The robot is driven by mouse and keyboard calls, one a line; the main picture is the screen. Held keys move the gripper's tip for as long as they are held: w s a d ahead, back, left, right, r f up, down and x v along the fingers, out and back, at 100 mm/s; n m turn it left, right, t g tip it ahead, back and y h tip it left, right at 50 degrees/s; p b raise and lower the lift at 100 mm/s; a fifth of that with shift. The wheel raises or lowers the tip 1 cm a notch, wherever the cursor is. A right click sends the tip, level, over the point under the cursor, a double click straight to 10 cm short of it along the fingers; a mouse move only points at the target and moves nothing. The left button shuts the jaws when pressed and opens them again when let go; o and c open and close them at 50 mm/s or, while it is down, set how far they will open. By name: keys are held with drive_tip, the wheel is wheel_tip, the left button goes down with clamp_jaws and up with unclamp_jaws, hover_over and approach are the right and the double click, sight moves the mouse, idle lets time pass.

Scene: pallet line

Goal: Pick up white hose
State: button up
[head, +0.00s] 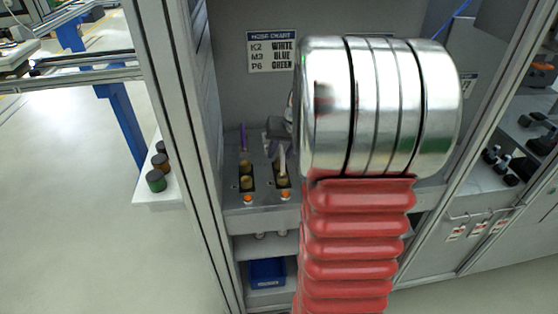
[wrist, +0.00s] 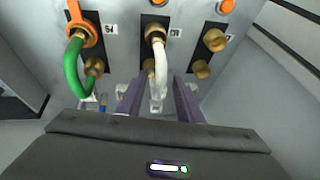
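The white hose (wrist: 161,72) hangs from a brass fitting (wrist: 154,31) on the middle dark plate in the wrist view. My gripper (wrist: 159,86) is open, with one purple finger on each side of the hose and a small gap showing on both sides. The lower end of the hose is close to the gripper body, and I cannot tell how it ends. In the head view the white hose (head: 282,161) shows as a thin pale strip beside my dark gripper (head: 273,146), partly hidden by my arm.
A green hose (wrist: 72,70) loops between fittings on the left plate, by an orange part (wrist: 80,22). The right plate has bare brass fittings (wrist: 214,40). A hose chart (head: 271,52) hangs behind. A blue bin (head: 267,272) sits on a lower shelf. Frame posts flank the station.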

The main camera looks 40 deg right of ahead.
idle(0.5)
clamp_jaws()
